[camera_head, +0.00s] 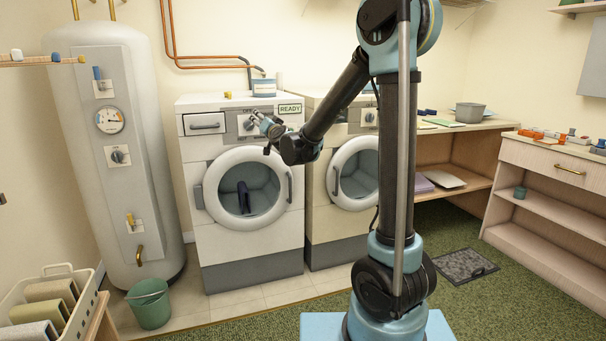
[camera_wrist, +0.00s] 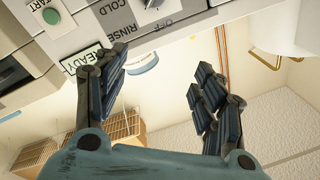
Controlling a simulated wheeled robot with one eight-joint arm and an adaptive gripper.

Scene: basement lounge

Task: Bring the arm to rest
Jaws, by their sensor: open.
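My arm reaches from the right toward the front of the left washing machine (camera_head: 250,246). My gripper (camera_head: 260,132) is in front of its control panel, below the READY display (camera_head: 289,109) and close to the dial (camera_head: 248,123). In the wrist view my gripper (camera_wrist: 155,72) has its fingers spread, with nothing between them. That view shows the panel upside down, with the READY display (camera_wrist: 82,60) near the left finger and the dial (camera_wrist: 152,3) at the top edge. A green START button (camera_wrist: 52,16) is at top left. Whether a finger touches the panel is not clear.
A dark item (camera_head: 244,197) lies in the left drum. A second machine (camera_head: 338,230) stands beside it. A boiler (camera_head: 110,190), green bucket (camera_head: 149,304) and basket (camera_head: 75,308) are at left. A wooden shelf unit (camera_head: 545,204) is at right. Green carpet (camera_head: 490,310) is open at front right.

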